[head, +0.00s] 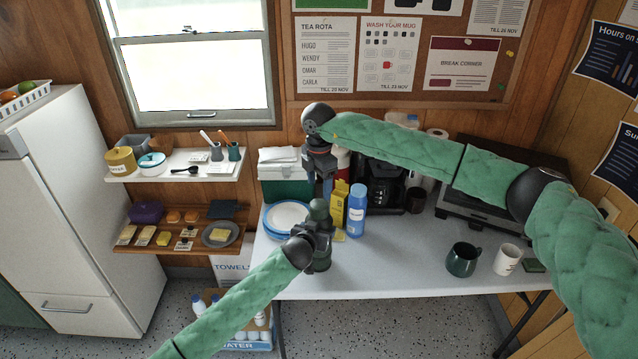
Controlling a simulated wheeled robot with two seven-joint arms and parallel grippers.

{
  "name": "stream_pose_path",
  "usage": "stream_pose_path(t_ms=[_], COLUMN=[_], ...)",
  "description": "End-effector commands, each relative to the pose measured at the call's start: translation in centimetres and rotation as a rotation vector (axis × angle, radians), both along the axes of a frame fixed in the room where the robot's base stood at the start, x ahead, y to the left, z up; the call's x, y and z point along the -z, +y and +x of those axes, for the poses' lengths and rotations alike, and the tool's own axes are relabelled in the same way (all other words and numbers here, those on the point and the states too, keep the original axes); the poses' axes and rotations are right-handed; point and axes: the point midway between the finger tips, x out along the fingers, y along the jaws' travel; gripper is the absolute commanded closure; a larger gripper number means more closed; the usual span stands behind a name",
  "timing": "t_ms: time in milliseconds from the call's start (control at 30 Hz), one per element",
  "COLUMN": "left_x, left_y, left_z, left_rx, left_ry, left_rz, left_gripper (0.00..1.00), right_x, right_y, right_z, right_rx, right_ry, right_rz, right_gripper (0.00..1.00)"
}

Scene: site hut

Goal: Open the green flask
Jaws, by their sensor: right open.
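The green flask (321,262) stands upright near the front left edge of the white table, with a rounded dark green top (319,209). My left gripper (318,232) is at the flask's upper body, below the top. Its fingers blend with the flask, so I cannot tell whether they are shut on it. My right gripper (326,188) points down just above the flask's top, open and empty. It appears apart from the top, and the top is still on the flask.
A yellow box (339,204) and a blue bottle (357,211) stand close right of the flask. Plates (286,217) and a green-and-white box (284,186) are at left. A dark green mug (461,261) and white mug (507,260) stand right. The table's front middle is clear.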

Motion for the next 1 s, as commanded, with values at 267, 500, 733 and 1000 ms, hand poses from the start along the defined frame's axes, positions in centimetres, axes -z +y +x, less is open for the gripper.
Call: stream_pose_path(t_ms=[267,500,733,1000], left_x=[0.0,0.0,0.0,0.0], left_y=[0.0,0.0,0.0,0.0], left_z=[0.0,0.0,0.0,0.0], left_rx=[0.000,0.000,0.000,0.000], left_ry=[0.000,0.000,0.000,0.000], left_rz=[0.000,0.000,0.000,0.000], left_gripper=[0.91,0.91,0.91,0.91], right_x=[0.0,1.2,4.1,7.4], right_y=[0.0,0.0,0.0,0.0], right_z=[0.0,0.0,0.0,0.0], right_rx=[0.152,0.162,0.161,0.161], right_ry=[0.000,0.002,0.002,0.001], right_rz=[0.000,-0.001,-0.001,-0.001], right_gripper=[0.34,0.34,0.34,0.34])
